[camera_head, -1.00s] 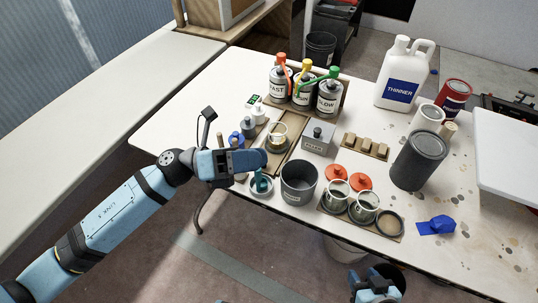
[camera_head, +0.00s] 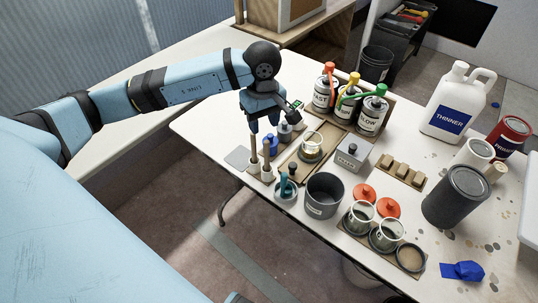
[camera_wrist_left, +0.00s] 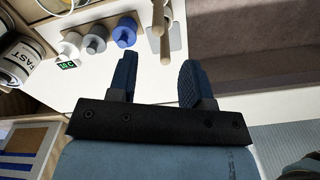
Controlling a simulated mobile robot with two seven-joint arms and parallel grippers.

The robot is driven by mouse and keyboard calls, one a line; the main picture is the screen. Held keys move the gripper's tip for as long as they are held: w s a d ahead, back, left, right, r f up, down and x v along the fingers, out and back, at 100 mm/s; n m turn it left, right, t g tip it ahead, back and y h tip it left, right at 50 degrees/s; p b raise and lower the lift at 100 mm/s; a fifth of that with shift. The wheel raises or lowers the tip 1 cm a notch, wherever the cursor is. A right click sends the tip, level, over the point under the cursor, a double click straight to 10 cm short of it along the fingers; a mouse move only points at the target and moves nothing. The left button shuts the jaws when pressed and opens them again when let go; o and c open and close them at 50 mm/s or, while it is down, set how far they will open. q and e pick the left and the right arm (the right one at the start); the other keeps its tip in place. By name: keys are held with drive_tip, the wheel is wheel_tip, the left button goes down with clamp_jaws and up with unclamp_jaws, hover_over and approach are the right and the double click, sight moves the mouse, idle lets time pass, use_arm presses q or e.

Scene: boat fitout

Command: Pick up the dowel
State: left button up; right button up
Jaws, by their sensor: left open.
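Two thin wooden sticks stand upright in small pale holders at the table's left edge, a left one (camera_head: 253,152) and a right one (camera_head: 267,155). I cannot tell which is the dowel. My left gripper (camera_head: 264,122) is above them, pointing down, open and empty. In the left wrist view, the sticks (camera_wrist_left: 160,22) show beyond the gap between the open fingers (camera_wrist_left: 157,72), apart from them. My right gripper is not in view.
Blue, grey and white small bottles (camera_head: 271,145) stand close behind the sticks. A teal-handled item in a cup (camera_head: 286,190) and a dark grey pot (camera_head: 324,195) are to the right. A flat grey square (camera_head: 237,158) lies left. Cans with coloured pumps (camera_head: 345,108) stand farther back.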

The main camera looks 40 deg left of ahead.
sight(267, 141)
use_arm(q)
drive_tip(key=f, duration=0.4)
drive_tip(key=d+f, duration=0.1)
drive_tip(key=f, duration=0.2)
drive_tip(key=shift+f, duration=0.7)
clamp_jaws()
